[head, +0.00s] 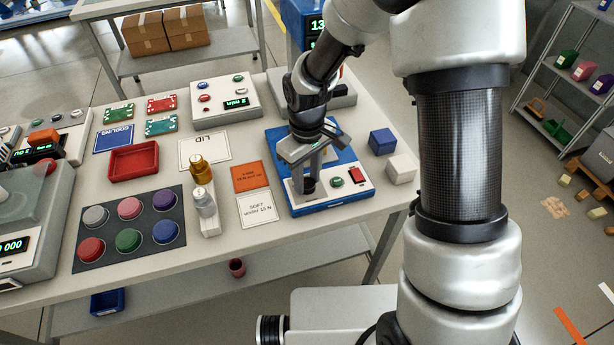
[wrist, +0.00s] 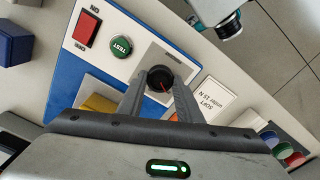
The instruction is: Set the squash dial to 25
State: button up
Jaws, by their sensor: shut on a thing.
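The squash dial (wrist: 159,79) is a black round knob with a red pointer line, on a light panel of the blue machine (head: 341,203). My gripper (head: 308,187) reaches down to this panel from above. In the wrist view its two fingers (wrist: 160,92) stand on either side of the dial and are shut on it. The pointer shows on top of the knob, but no scale numbers can be read. Beside the dial are a green TEST button (wrist: 121,46) and a red rocker switch (wrist: 86,28). My gripper hides much of the machine's inside.
Right of the machine stand a blue cube (head: 382,141) and a white cube (head: 401,168). Left of it lie an orange card (head: 250,176) and a white SOFT card (head: 258,209). A holder with bottles (head: 207,205) stands further left, beside a mat with coloured discs (head: 103,261).

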aim_at(307, 183)
dwell(0.4)
jog(key=o, duration=1)
jog(key=shift+o, duration=0.2)
jog(key=shift+r, duration=0.1)
notch_tip(307, 183, up, 17)
jog(key=p, duration=0.1)
jog(key=shift+r, duration=0.15)
jog(key=shift+p, duration=0.3)
